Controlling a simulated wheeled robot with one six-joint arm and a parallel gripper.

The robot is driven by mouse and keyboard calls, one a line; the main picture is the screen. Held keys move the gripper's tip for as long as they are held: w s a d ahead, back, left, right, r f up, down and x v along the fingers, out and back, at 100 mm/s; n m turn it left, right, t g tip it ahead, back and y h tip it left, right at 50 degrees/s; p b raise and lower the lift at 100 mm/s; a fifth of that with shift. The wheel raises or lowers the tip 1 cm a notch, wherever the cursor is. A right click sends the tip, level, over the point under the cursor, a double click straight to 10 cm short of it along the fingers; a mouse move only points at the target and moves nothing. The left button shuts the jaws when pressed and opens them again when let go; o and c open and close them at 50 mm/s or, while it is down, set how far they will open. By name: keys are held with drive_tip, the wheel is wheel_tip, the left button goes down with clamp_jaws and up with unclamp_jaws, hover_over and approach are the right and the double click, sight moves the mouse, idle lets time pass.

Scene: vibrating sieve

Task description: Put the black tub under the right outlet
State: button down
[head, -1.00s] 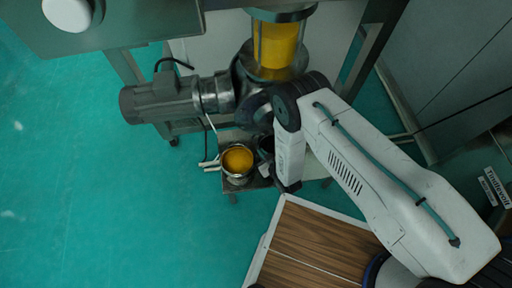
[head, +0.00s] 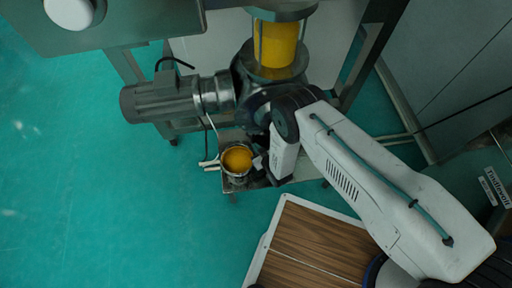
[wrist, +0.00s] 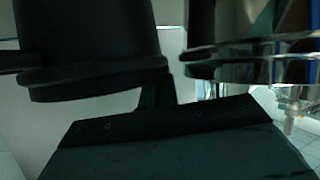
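The black tub (wrist: 90,45) fills the upper left of the wrist view, with its thick rim low in the picture and a dark bar sticking out at the left. In the head view my arm hides it. My gripper (head: 262,169) is low over the small stand, just right of a shiny metal pot (head: 237,161) with orange-yellow contents. The pot's reflective side also shows in the wrist view (wrist: 235,70), right of the tub. Dark gripper parts fill the bottom of the wrist view. The fingertips are not clear, and I cannot tell whether they touch the tub.
The sieve's grey motor (head: 165,101) and yellow-filled glass section (head: 277,45) stand above the stand (head: 300,168). Light handles or bars project left of the pot. A wooden-topped surface (head: 315,245) lies in front. Green floor is clear at left.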

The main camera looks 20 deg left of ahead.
drive_tip(key=c, duration=1.7)
unclamp_jaws()
drive_tip(key=shift+s+d+r, duration=0.1)
drive_tip(key=shift+r, duration=0.05)
drive_tip(key=v, duration=1.1)
drive_tip(key=shift+s+d+r, duration=0.15)
drive_tip(key=shift+d+r, duration=0.05)
drive_tip(key=shift+d, duration=0.1)
